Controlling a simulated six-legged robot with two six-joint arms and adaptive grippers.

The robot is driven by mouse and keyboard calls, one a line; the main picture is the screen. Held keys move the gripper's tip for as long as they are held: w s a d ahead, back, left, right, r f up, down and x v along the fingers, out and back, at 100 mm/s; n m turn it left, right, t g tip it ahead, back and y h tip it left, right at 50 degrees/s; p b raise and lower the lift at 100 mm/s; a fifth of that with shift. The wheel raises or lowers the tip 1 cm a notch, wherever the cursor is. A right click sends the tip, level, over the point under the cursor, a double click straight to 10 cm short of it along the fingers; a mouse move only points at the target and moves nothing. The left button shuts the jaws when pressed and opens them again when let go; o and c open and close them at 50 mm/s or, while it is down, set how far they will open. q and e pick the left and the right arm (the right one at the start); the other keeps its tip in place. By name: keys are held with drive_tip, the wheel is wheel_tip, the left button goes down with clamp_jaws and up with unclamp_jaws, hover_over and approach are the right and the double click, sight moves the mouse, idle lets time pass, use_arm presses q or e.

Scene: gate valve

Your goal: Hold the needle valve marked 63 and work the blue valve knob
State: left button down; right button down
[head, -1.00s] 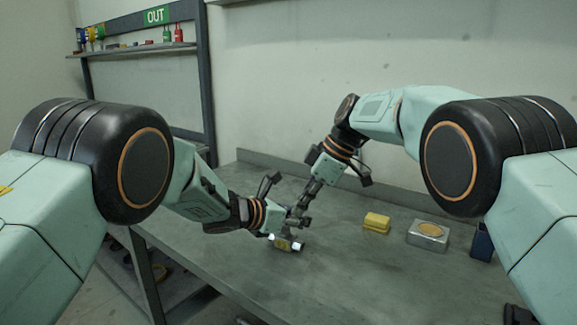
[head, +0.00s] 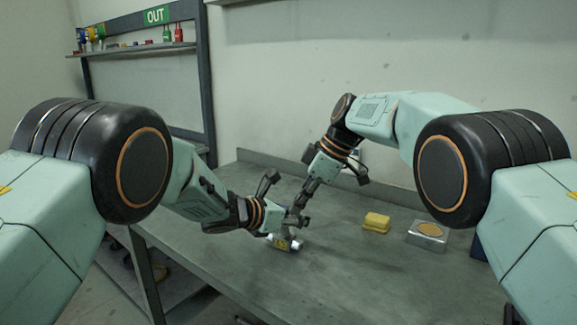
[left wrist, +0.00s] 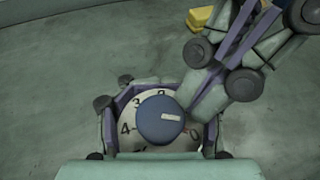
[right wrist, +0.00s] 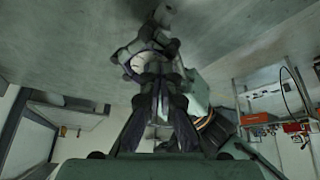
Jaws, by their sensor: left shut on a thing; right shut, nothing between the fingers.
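The needle valve (head: 284,244) is held just above the grey table by my left gripper (head: 283,226); a yellow patch shows on its body, but the number 63 cannot be read. In the left wrist view, the round blue knob (left wrist: 160,121) with a white mark sits over a pale numbered dial (left wrist: 131,138), between the left fingers. My right gripper (head: 300,212) is shut and empty, coming down from the right. In the left wrist view its fingers (left wrist: 208,98) lie right beside the knob's upper right; contact cannot be told. In the right wrist view the knob is hidden.
A yellow block (head: 376,222) and a grey box with a tan round top (head: 427,235) stand on the table (head: 340,275) to the right. A dark blue container (head: 477,247) is partly behind my right arm. The table front is clear. A shelf (head: 135,50) hangs at the back left.

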use_arm(q)
drive_tip(key=shift+s+d+r, duration=0.1)
drive_tip(key=shift+d+r, duration=0.05)
drive_tip(key=shift+d, duration=0.2)
use_arm(e)
drive_tip(key=shift+a, duration=0.3)
drive_tip(key=shift+s+d+r, duration=0.1)
drive_tip(key=shift+s+d, duration=0.05)
drive_tip(key=shift+d, duration=0.15)
use_arm(q)
drive_tip(key=shift+a, duration=0.15)
use_arm(e)
wheel_tip(320, 180, up, 6)
drive_tip(key=shift+s+d+f, duration=0.1)
drive_tip(key=shift+d, duration=0.05)
use_arm(q)
drive_tip(key=shift+c, duration=2)
unclamp_jaws()
drive_tip(key=shift+a, duration=0.1)
drive_tip(key=v, duration=1.2)
